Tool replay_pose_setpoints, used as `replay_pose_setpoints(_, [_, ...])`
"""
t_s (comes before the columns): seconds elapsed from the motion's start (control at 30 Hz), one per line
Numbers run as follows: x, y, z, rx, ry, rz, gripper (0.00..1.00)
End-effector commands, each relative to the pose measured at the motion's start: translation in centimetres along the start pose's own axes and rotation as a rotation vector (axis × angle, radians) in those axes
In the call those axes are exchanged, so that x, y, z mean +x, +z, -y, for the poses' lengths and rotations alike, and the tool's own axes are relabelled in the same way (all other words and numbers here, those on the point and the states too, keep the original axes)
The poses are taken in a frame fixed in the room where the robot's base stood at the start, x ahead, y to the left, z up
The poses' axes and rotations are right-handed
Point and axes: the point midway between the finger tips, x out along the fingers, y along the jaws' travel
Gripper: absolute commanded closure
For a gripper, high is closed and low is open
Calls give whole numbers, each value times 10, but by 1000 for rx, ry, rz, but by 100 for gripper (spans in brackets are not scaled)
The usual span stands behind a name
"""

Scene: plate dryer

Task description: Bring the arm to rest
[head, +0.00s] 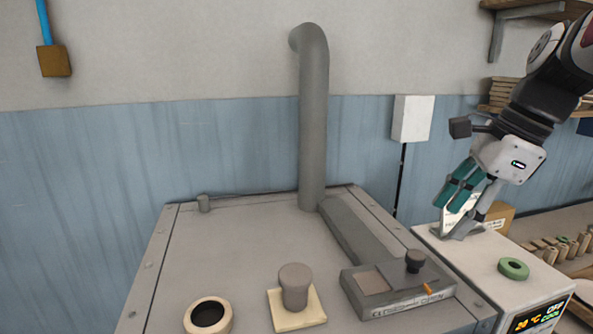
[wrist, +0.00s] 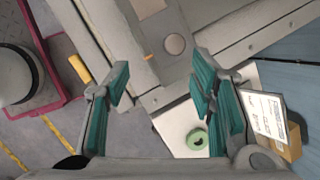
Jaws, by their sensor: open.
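My gripper (head: 455,212) hangs at the right of the head view, above the white control box (head: 486,262) with the lit display. In the wrist view my gripper (wrist: 162,84) has its two teal-padded fingers wide apart, with nothing between them. My arm reaches in from the upper right corner of the head view.
A grey dryer table (head: 235,245) bears a pale ring (head: 208,316), a knob on a cream square plate (head: 297,306) and a control panel (head: 398,289). A vertical pipe (head: 313,120) rises at the back. A shelf of small parts (head: 562,246) is at the right.

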Motion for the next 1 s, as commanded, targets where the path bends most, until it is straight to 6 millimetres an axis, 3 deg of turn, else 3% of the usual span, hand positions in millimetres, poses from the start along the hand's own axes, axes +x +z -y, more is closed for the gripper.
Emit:
replay_pose_setpoints(0.2, [5,27,-72,-706,-58,-115,50])
replay_pose_setpoints(0.4, [19,32,-127,-1345,-75,-262,50])
replay_pose_setpoints(0.5, [26,30,-146,-1595,-69,-334,50])
replay_pose_setpoints(0.7, [34,27,-163,-1858,-52,-419,50])
replay_pose_setpoints(1.0, [36,27,-164,-1889,-47,-427,50])
